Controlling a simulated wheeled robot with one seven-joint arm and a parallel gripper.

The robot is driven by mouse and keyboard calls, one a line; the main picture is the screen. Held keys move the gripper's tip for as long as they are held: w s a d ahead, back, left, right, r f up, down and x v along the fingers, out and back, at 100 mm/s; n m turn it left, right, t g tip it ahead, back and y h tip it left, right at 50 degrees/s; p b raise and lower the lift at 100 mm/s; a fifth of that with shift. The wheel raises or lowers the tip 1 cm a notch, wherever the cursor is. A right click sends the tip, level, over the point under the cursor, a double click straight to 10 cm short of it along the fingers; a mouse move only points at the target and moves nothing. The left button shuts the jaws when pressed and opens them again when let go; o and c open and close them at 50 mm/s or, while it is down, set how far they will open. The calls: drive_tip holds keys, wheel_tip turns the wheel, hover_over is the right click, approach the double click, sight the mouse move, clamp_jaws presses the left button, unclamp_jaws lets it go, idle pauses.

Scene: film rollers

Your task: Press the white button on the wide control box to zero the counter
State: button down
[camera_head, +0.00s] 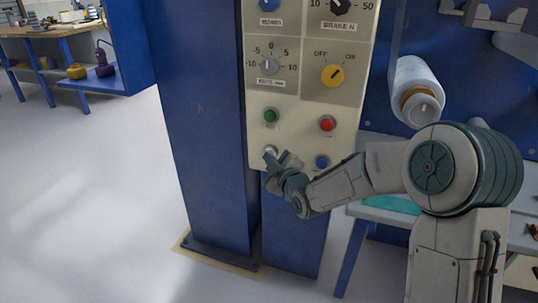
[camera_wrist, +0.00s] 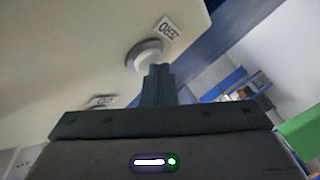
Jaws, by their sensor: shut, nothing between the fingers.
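The wide control box (camera_head: 293,146) is a cream panel on a blue post, with knobs above and buttons below. In the wrist view, the round white button (camera_wrist: 146,52) sits beside a label reading ZERO. In the head view, it shows only as a small pale spot (camera_head: 270,150) at the panel's lower left, partly hidden by my gripper. My gripper (camera_head: 271,157) is shut and empty at that corner. In the wrist view, its closed fingertips (camera_wrist: 159,70) overlap the button's lower right edge. I cannot tell whether they touch it.
A green button (camera_head: 271,116), a red button (camera_head: 327,124) and a blue button (camera_head: 321,162) are nearby on the panel. A yellow knob (camera_head: 332,75) is higher. A white film roller (camera_head: 415,85) is right of the box. The floor at left is clear.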

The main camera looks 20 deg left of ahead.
drive_tip(key=shift+s, duration=0.1)
drive_tip(key=shift+s+b, duration=0.5)
drive_tip(key=shift+s, duration=0.25)
drive_tip(key=shift+s+a+b, duration=0.15)
drive_tip(key=shift+s+b, duration=0.45)
drive_tip(key=shift+s, duration=0.65)
drive_tip(key=shift+s+a+b, duration=0.1)
drive_tip(key=shift+s+b, duration=0.5)
drive_tip(key=shift+s, duration=0.65)
